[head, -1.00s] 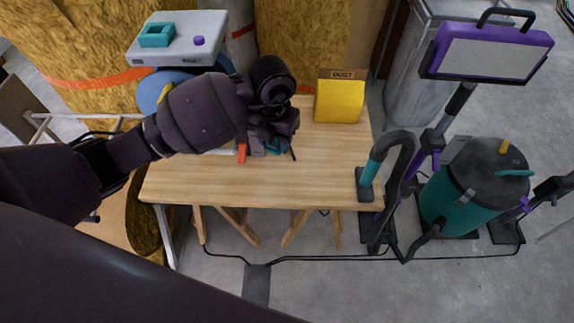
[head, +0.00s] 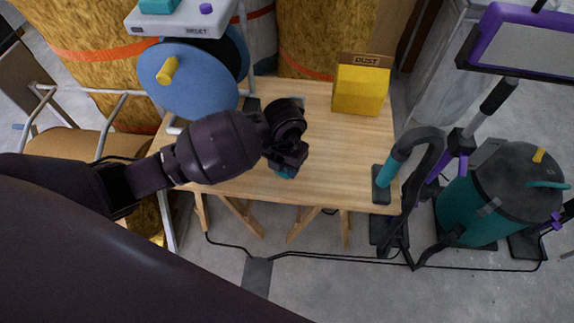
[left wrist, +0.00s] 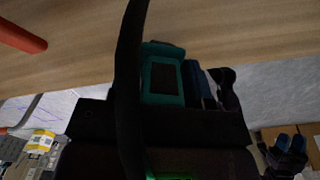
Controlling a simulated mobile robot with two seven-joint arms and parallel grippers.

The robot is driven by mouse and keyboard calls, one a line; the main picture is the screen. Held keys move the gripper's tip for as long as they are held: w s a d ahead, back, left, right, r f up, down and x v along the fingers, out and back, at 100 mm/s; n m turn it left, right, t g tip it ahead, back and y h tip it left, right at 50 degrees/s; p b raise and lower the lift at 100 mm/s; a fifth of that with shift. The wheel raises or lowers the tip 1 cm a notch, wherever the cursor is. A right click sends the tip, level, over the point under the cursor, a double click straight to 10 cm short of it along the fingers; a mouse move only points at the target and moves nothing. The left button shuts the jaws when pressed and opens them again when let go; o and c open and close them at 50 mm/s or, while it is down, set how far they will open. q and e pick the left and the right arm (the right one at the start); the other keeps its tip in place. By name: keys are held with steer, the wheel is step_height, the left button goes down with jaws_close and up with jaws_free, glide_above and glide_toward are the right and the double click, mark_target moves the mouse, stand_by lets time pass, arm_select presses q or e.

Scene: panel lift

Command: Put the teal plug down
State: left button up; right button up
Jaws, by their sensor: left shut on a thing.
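The teal plug (head: 286,173) shows as a small teal patch below my left gripper (head: 287,166), over the middle of the wooden table (head: 345,160). My dark wrist hides most of it in the head view. In the left wrist view the teal plug (left wrist: 163,80) is a blocky teal piece with a dark recessed face, between the dark fingers. My left gripper is shut on it. I cannot tell whether the plug touches the tabletop. My right gripper is not in view.
A yellow DUST box (head: 360,88) stands at the table's back right. A teal and grey hose nozzle (head: 390,178) stands at the right edge. A blue reel (head: 185,80) is at the back left. An orange-red bar (left wrist: 20,38) shows in the left wrist view. The right middle of the table is clear.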

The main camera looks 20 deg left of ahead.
arm_select(q)
steer(key=shift+s+f, duration=0.1)
steer(key=shift+f, duration=0.7)
steer(key=shift+r, duration=0.15)
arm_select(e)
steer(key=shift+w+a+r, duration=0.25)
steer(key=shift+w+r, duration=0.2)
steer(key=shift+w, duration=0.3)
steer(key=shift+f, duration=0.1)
arm_select(q)
steer(key=o, duration=0.9)
steer(key=shift+o, duration=1.4)
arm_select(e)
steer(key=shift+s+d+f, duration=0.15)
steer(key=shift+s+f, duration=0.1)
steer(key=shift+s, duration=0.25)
